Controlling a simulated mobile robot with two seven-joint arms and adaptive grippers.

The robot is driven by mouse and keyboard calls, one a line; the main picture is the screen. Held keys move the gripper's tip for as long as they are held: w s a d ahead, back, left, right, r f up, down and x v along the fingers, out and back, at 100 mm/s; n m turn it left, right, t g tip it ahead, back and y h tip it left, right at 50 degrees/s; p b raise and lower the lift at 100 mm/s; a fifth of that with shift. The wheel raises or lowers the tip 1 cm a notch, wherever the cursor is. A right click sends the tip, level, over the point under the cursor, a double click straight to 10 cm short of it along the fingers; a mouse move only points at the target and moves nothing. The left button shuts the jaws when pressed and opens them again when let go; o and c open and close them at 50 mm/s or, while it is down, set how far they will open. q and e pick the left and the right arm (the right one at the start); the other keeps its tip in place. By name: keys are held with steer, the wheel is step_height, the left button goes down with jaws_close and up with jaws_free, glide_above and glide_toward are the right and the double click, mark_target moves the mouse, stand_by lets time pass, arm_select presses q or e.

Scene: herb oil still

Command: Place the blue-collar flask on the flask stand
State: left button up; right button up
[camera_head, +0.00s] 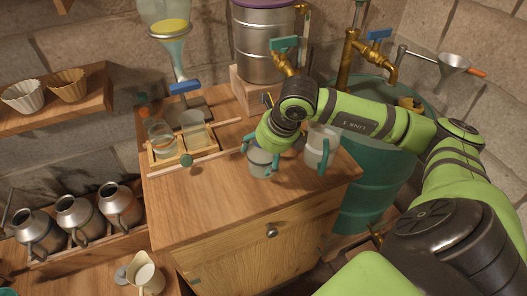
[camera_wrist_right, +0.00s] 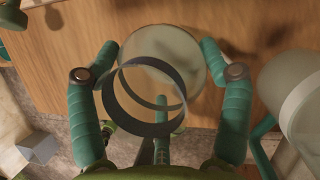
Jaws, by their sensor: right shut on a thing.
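My right gripper (camera_head: 262,150) is shut on a clear glass flask (camera_head: 260,163) with a dark blue-grey collar, over the front of the wooden cabinet top. In the right wrist view, the right gripper (camera_wrist_right: 159,58) has a teal finger on each side of the flask (camera_wrist_right: 186,50); the collar ring (camera_wrist_right: 117,105) faces the camera. Whether its base touches the wood is unclear. A wooden holder (camera_head: 205,153) with two glass vessels and a dark plate (camera_head: 184,108) behind it lie to the left; I cannot tell which is the flask stand. My left gripper is not in view.
A pale vessel with a teal handle (camera_head: 321,146) stands close right of the held flask. A hanging glass funnel (camera_head: 174,52) is above the dark plate. A metal still (camera_head: 262,45) stands behind. The left front cabinet top is clear.

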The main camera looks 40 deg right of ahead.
steer(key=shift+f+b, duration=0.15)
steer(key=shift+b, duration=0.15)
steer(key=o, duration=1.3)
